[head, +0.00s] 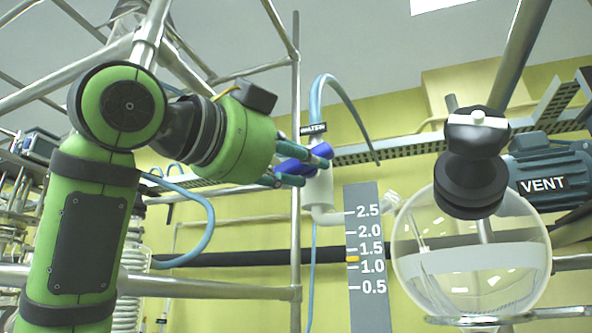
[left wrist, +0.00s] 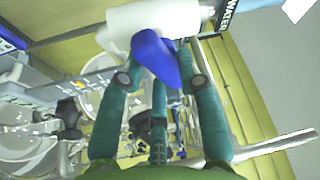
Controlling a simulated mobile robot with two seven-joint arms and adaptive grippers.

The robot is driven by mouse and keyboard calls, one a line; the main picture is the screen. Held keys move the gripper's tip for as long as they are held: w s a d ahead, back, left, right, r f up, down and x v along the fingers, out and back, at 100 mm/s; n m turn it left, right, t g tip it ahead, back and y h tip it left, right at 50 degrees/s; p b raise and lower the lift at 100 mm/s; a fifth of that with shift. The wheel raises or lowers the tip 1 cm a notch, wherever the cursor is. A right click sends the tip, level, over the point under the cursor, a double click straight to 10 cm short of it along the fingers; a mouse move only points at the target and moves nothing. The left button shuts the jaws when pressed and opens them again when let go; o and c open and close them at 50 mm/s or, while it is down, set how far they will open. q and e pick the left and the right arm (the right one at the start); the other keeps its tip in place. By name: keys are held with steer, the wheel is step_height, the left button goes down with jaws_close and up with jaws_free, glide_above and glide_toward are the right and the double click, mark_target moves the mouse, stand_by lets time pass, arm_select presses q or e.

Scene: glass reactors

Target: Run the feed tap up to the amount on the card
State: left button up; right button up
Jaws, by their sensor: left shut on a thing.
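The feed tap is a white body (head: 318,193) with a blue handle (head: 288,150), under a label ending in "WATER". My left gripper (head: 306,168) is shut on the blue handle. In the left wrist view, the blue handle (left wrist: 155,58) lies between my green fingers, with the white tap body (left wrist: 150,22) beyond. A grey scale board (head: 365,300) reads 0.5 to 2.5, with an orange marker (head: 352,259) between 1.0 and 1.5. The round glass vessel (head: 470,290) stands right of it; a pale band crosses it, and I cannot tell whether this is liquid. My right gripper is not in view.
A blue motor marked "VENT" (head: 548,165) is at the right. Metal frame rails (head: 296,90) stand behind and around my left arm. A pale blue hose (head: 320,90) rises from the tap.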

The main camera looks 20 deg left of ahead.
arm_select(q)
steer(key=shift+n+t+b, duration=0.5)
steer(key=shift+n+b, duration=0.15)
steer(key=shift+n, duration=0.55)
steer(key=o, duration=1.1)
steer(key=shift+w, duration=0.3)
steer(key=v, duration=1.2)
